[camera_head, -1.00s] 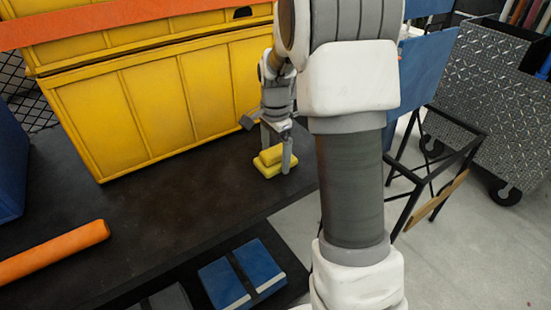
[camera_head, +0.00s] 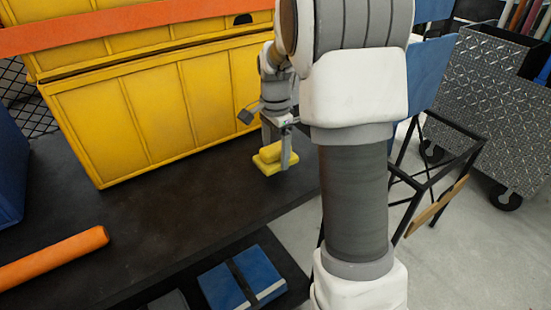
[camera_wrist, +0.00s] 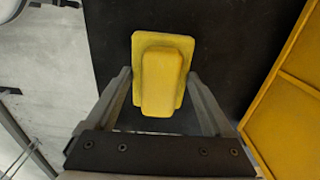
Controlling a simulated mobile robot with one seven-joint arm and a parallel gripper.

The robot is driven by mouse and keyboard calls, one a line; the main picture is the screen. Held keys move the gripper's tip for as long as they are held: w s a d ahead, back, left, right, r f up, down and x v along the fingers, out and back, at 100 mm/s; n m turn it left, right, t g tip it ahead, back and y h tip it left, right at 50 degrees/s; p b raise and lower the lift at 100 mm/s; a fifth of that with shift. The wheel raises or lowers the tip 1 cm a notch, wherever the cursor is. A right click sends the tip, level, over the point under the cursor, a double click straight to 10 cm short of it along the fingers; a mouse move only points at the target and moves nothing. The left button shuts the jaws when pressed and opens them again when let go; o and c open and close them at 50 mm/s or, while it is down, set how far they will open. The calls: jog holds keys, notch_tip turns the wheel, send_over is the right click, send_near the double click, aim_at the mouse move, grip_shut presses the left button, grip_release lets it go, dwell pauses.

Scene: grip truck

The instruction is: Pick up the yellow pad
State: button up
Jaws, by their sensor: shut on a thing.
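The yellow pad (camera_head: 271,157) is a flat yellow plate with a raised yellow block on top. It is near the right end of the black shelf top, in front of the big yellow bin. My gripper (camera_head: 277,160) points down with its fingers on either side of the pad and is shut on it. In the wrist view the pad (camera_wrist: 161,80) lies between the two grey fingers, with its block toward the camera. I cannot tell clearly whether the pad is touching the shelf or slightly above it.
The yellow bin (camera_head: 150,110) stands close behind the gripper. An orange tube (camera_head: 55,258) lies on the black shelf top (camera_head: 160,215) at left. A blue case (camera_head: 242,278) sits on a lower level. A blue chair (camera_head: 434,70) and a metal cart (camera_head: 490,110) stand at right.

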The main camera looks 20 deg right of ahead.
jog(key=s+r, duration=0.8)
jog(key=s, duration=0.3)
jog(key=shift+s+d+b, duration=0.3)
jog(key=shift+d+b, duration=0.15)
jog(key=o, duration=0.7)
jog(key=c, duration=0.5)
jog(key=shift+a+f, duration=0.1)
